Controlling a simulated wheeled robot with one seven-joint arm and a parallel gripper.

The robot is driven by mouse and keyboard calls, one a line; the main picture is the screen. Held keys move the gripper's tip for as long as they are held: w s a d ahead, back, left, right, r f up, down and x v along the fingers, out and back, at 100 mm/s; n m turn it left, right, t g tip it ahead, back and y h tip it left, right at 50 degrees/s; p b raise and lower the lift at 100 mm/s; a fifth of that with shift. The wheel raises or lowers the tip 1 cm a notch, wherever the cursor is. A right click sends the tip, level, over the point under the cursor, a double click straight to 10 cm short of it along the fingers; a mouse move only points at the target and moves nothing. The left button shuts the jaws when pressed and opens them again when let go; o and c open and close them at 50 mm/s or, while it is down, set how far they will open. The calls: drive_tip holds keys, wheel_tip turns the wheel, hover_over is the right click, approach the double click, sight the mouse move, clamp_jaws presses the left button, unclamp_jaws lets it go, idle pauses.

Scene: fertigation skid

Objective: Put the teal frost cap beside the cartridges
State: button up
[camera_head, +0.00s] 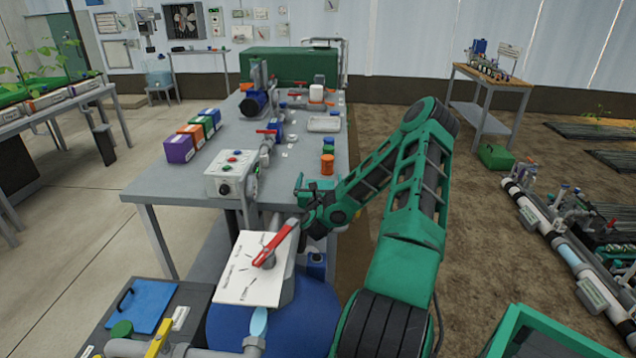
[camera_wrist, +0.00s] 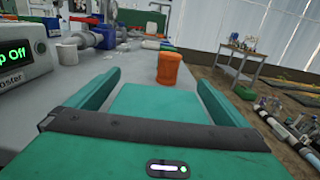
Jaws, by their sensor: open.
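My gripper (camera_head: 303,190) is low at the near right edge of the grey bench (camera_head: 210,190). In the wrist view my gripper's two teal fingers (camera_wrist: 158,77) are apart. A flat teal surface shows between them; I cannot tell whether it is part of my gripper. An orange cylinder (camera_head: 327,165) stands on the bench ahead of the fingers, and it also shows in the wrist view (camera_wrist: 170,69). Green (camera_head: 328,150) and blue (camera_head: 328,141) round pieces stand behind it. I cannot surely pick out the teal frost cap or the cartridges.
A white control box (camera_head: 231,174) stands at the bench's near edge; its lit display shows in the wrist view (camera_wrist: 14,52). A purple box (camera_head: 180,148) begins a row of coloured boxes. A red-handled valve plate (camera_head: 255,268) is in front.

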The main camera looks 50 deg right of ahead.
drive_tip(key=v, duration=0.7)
drive_tip(key=shift+s+a, duration=0.1)
drive_tip(key=shift+s, duration=0.1)
